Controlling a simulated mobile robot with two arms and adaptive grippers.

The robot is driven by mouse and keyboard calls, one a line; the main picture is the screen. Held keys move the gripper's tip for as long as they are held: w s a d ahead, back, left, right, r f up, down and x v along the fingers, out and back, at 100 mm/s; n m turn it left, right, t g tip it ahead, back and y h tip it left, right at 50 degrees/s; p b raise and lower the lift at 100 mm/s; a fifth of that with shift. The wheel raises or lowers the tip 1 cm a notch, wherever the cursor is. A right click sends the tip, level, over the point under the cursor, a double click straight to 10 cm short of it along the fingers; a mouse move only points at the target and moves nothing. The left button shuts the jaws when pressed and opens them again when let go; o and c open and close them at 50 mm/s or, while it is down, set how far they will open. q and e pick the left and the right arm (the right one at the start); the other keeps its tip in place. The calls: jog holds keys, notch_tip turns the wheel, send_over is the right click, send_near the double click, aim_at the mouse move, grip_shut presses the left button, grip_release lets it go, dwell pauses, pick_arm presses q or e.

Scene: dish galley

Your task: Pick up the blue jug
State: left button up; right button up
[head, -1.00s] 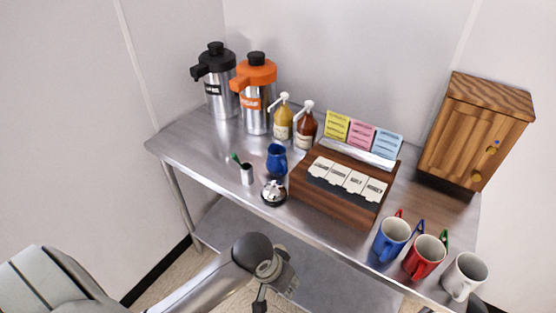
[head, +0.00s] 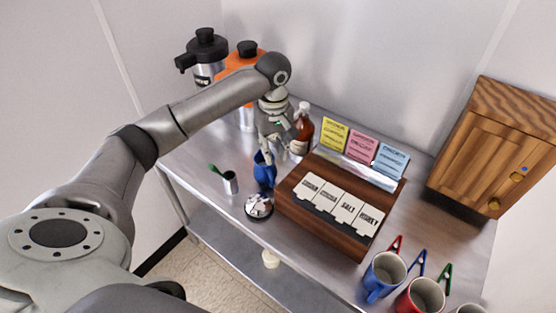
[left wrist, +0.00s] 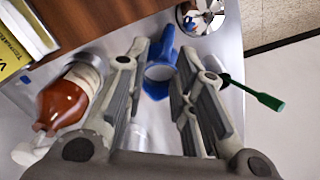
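The blue jug (head: 263,172) stands upright on the steel counter, between the small metal cup and the wooden box. My left gripper (head: 276,152) points down from above, right at the jug, and partly covers it. In the left wrist view the jug (left wrist: 160,72) shows between the two spread fingers (left wrist: 158,95), near their tips. The left gripper is open and holds nothing. I cannot tell whether a finger touches the jug. My right gripper is not in view.
Close around are a red-brown pump bottle (head: 302,133), a metal cup with a green stick (head: 230,184), a round shiny metal pot (head: 258,206) and the wooden packet box (head: 300,215). Two dispensers (head: 205,50) stand behind my arm. Mugs (head: 383,274) stand at the front right.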

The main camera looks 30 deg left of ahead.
aim_at(271, 175)
pick_arm(q)
jog(key=s+f, duration=0.1)
jog(key=f, duration=0.1)
jog(key=s+f+p, duration=0.1)
jog(key=f, duration=0.1)
jog(key=shift+s+a, duration=0.1)
jog(key=f, duration=0.1)
jog(key=f+p, duration=0.1)
jog(key=f, duration=0.3)
jog(key=shift+w+f, duration=0.15)
jog(key=shift+w, duration=0.15)
jog(key=shift+f, duration=0.25)
jog(key=shift+c, duration=1.9)
grip_shut()
jog(key=shift+w, duration=0.1)
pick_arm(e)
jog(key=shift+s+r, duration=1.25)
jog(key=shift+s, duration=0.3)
